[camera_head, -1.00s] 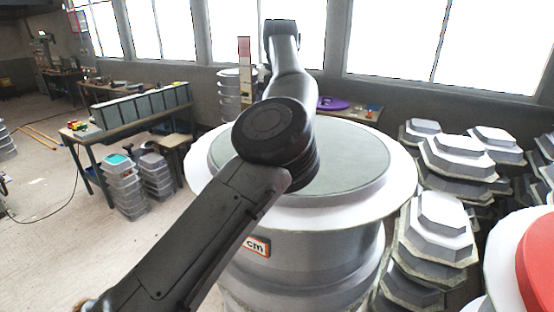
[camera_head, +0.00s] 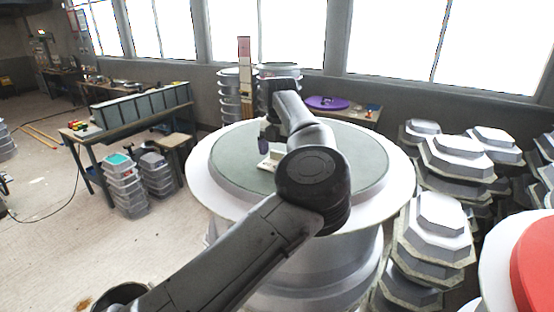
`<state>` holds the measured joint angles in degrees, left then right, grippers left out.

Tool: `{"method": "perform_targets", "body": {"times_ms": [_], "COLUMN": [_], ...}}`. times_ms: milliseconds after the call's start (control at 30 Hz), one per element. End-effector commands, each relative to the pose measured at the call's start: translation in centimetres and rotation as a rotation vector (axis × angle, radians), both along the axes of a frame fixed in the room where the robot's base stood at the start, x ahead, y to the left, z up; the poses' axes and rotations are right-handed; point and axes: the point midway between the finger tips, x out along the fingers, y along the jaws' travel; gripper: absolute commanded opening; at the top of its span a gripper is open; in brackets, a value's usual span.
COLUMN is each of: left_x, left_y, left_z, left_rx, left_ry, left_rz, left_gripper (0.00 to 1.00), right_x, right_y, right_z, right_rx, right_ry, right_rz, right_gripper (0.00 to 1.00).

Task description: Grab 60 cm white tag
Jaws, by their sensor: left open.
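A small pale item (camera_head: 268,162), possibly the white tag, is on the grey-green top of the large round mould (camera_head: 355,160). It is too small to read. My left arm reaches across the mould from the lower left. My left gripper (camera_head: 264,146) points down just above or beside the pale item, open; its fingers are small and partly unclear. I cannot tell whether it touches the item. My right gripper is not in view.
Stacked octagonal moulds (camera_head: 437,230) stand close on the right, and a red-topped round mould (camera_head: 535,265) is at the lower right. A workbench (camera_head: 130,120) and stacked bins (camera_head: 124,185) stand left. A purple lid (camera_head: 327,103) lies behind. The floor at left is largely clear.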

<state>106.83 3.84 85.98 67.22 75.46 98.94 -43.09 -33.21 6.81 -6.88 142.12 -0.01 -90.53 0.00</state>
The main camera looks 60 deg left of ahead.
Motion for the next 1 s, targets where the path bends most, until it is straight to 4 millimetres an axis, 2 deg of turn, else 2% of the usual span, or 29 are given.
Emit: {"method": "perform_targets", "body": {"times_ms": [133, 367, 900, 1000], "left_x": [-0.04, -0.02, -0.03, -0.03], "left_y": [-0.02, -0.02, -0.01, -0.01], "left_z": [-0.75, -0.83, -0.78, -0.77], "left_rx": [0.000, 0.000, 0.000, 0.000], "left_ry": [0.001, 0.000, -0.001, -0.001], "left_rz": [0.000, 0.000, 0.000, 0.000], "left_gripper": [0.94, 0.94, 0.42, 0.40], "right_x": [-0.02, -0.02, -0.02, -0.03], "right_y": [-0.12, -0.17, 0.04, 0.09], "right_z": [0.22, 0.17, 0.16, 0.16], "right_rx": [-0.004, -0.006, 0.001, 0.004], "right_ry": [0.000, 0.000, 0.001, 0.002], "right_rz": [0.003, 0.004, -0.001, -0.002], "right_gripper": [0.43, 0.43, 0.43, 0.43]}}
